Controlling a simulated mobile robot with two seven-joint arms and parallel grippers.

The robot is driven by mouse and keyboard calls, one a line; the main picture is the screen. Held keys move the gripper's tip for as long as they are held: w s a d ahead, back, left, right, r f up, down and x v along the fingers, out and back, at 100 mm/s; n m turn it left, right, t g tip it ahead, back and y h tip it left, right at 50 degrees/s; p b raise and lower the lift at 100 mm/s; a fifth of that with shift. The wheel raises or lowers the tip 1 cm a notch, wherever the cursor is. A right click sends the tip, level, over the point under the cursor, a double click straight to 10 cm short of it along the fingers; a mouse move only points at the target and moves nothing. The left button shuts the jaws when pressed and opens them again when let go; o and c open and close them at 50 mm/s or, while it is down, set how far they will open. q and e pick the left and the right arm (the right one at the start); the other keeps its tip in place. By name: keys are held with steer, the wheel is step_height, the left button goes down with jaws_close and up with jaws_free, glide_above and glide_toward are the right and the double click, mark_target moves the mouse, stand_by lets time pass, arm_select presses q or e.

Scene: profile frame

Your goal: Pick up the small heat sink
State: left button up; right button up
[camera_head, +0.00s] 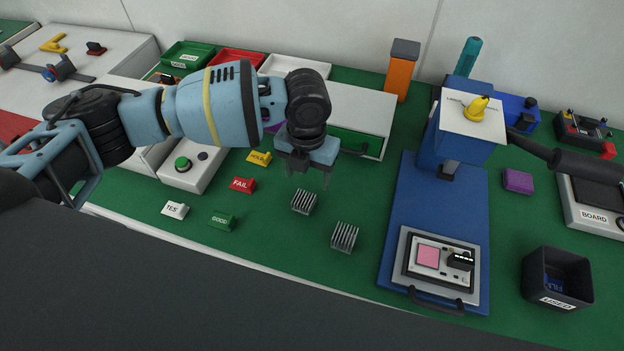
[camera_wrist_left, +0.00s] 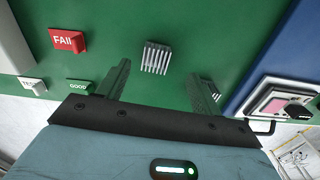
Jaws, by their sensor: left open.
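Two grey finned heat sinks stand on the green bench top in the head view. One heat sink (camera_head: 303,202) is just below my left gripper (camera_head: 311,178); the other heat sink (camera_head: 344,237) is nearer and to the right. They look close in size, the nearer one slightly larger. My left gripper is open and empty, fingers pointing down, above the farther heat sink and apart from it. In the left wrist view one heat sink (camera_wrist_left: 157,58) shows just beyond the space between the fingertips (camera_wrist_left: 160,75). My right gripper is not seen.
Left are label blocks: FAIL (camera_head: 242,185), GOOD (camera_head: 222,221), TEST (camera_head: 175,210) and a yellow one (camera_head: 258,157). Right is a blue fixture (camera_head: 397,245) with a board holder (camera_head: 411,270), then a black bin (camera_head: 557,280). Bench between the heat sinks and fixture is clear.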

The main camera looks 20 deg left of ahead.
mark_target(305, 196)
arm_select(q)
steer(key=shift+s+r, duration=0.15)
steer(key=shift+r, duration=0.05)
steer(key=shift+s+f, duration=0.1)
steer(key=shift+s, duration=0.25)
steer(key=shift+f, duration=1.15)
steer(key=shift+w+f, duration=0.1)
steer(key=shift+f, duration=0.05)
steer(key=f, duration=0.5)
steer(key=shift+a, duration=0.25)
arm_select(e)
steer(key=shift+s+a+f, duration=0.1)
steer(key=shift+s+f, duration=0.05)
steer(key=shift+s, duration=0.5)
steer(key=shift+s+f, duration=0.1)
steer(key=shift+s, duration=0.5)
